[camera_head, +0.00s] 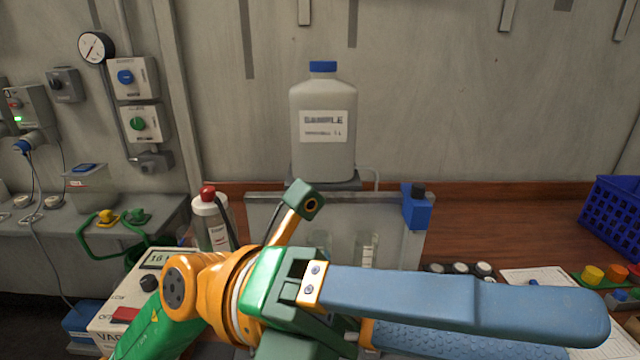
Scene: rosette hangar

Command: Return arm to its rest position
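My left gripper (585,343) reaches in from the lower left on a green and orange arm. Its two long blue fingers point right across the foreground. The textured inner pad of the lower finger shows below the upper finger, so they stand apart, and nothing is seen between them. Part of the lower finger is hidden behind the upper one and cut off by the bottom edge. My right gripper is not in view.
A large sample bottle (322,155) with a blue cap stands behind a clear-fronted rack (270,212). A red-capped bottle (212,222) and a boxed meter (125,285) are at left. A blue crate (612,215) is at far right. Bare wooden bench (510,222) lies between rack and crate.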

